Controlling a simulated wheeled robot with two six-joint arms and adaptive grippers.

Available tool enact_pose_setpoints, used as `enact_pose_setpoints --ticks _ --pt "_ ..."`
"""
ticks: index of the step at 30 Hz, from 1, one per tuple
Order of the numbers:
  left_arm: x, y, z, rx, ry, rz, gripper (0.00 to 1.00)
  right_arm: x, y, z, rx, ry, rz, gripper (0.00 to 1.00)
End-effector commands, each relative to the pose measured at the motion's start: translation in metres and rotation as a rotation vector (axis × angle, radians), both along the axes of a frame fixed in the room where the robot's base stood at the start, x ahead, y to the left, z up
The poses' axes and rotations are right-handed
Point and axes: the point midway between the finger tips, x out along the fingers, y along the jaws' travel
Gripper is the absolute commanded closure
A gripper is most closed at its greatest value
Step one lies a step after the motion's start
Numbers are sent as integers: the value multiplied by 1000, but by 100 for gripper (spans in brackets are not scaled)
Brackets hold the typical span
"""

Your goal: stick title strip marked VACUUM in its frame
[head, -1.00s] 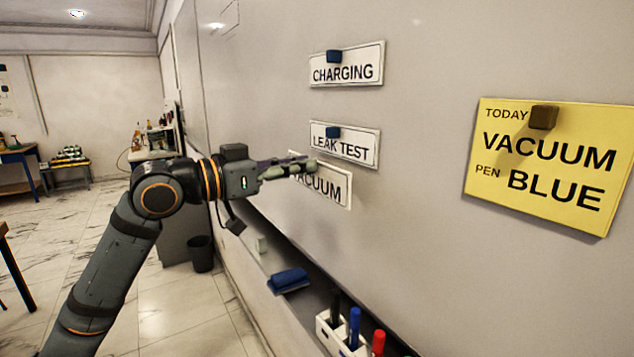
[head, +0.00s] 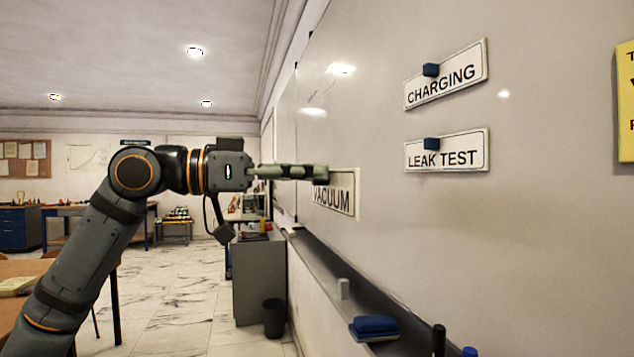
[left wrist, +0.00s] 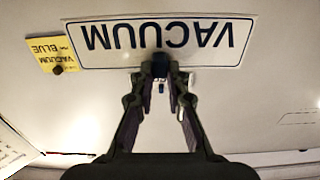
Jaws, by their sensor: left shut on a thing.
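My left gripper (head: 322,173) is shut on the small blue magnet (left wrist: 160,66) of the white strip marked VACUUM (head: 334,199). The strip also shows in the left wrist view (left wrist: 100,40), upside down, just beyond the fingertips (left wrist: 160,78). In the head view the fingers cover its top edge. I cannot tell whether the strip touches the whiteboard (head: 560,260) or is held just off it. A faint drawn outline (head: 318,84), perhaps a frame, is on the board above the strip. My right gripper is not in view.
Strips marked CHARGING (head: 446,78) and LEAK TEST (head: 447,152) hang under blue magnets to the right. A yellow card (head: 626,100) is at the right edge. Below run a ledge (head: 330,265) and a blue eraser (head: 375,326).

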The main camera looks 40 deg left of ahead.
Motion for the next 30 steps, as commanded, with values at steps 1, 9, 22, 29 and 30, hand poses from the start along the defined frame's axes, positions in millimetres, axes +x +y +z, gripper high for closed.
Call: enact_pose_setpoints --ticks 1,9,22,29,30 --pt "-2 2 -1 0 -1 1 100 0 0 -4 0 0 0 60" --pt "-15 12 -2 -1 -2 1 100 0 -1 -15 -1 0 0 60" --pt "-34 27 -2 -1 -2 1 100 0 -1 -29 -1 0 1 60" --pt "-45 36 -1 -1 0 1 100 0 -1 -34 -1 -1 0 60" --pt "-47 37 -1 -1 -1 1 100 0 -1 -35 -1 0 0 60"
